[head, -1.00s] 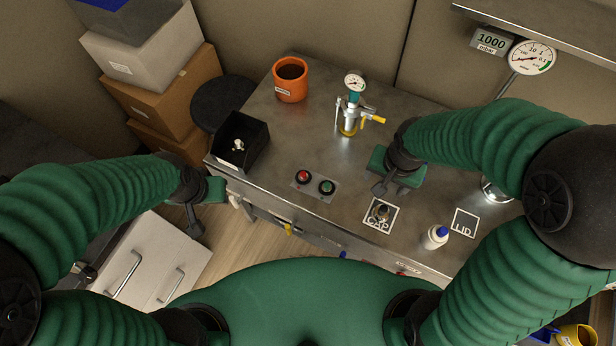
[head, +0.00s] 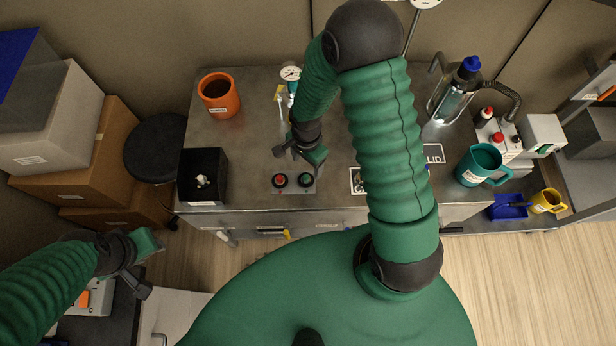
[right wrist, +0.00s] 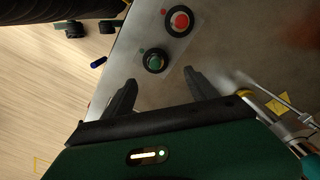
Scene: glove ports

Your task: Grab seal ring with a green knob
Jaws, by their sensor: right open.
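I cannot pick out a seal ring with a green knob for sure in either view. A green button (head: 305,180) with a dark collar sits on a small panel, right of a red button (head: 280,180); the right wrist view shows the green button (right wrist: 155,61) and red button (right wrist: 179,20) larger. My right gripper (head: 301,156) is above the table just behind this panel. In the right wrist view its fingers (right wrist: 160,92) are apart, with nothing between them. My left gripper (head: 142,266) is off the table at lower left; its jaws are unclear.
A black open box (head: 188,178) holding a small white thing and an orange mug (head: 219,96) stand at left. The gauge fitting (head: 290,74) is partly hidden behind my right arm, which also covers most of the CAP square (head: 355,181). A teal jug (head: 480,165) is at right.

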